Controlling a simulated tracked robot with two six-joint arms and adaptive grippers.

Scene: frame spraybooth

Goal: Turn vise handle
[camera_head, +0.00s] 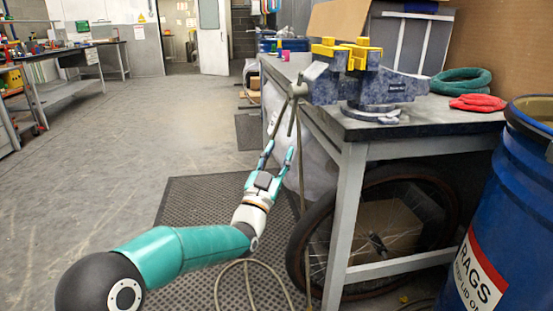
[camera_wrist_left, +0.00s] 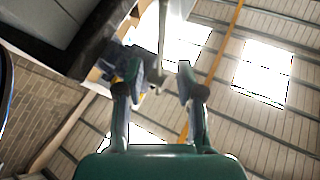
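A blue-grey bench vise (camera_head: 385,88) with yellow jaw covers stands on the near left corner of the workbench. Its grey handle (camera_head: 293,108) hangs from the screw end, out past the bench's left edge and slanting down. My left gripper (camera_head: 278,152) is below the handle, fingers pointing up toward it. The fingers are apart with nothing seen gripped. In the left wrist view, the left gripper's fingers (camera_wrist_left: 158,80) are spread, and a pale bar (camera_wrist_left: 163,35), likely the handle, shows above the gap between them. I cannot tell if it touches a finger. My right gripper is not in view.
A blue rags barrel (camera_head: 505,210) stands at the right. A hose (camera_head: 250,275) lies on the floor mat. The floor at left is clear.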

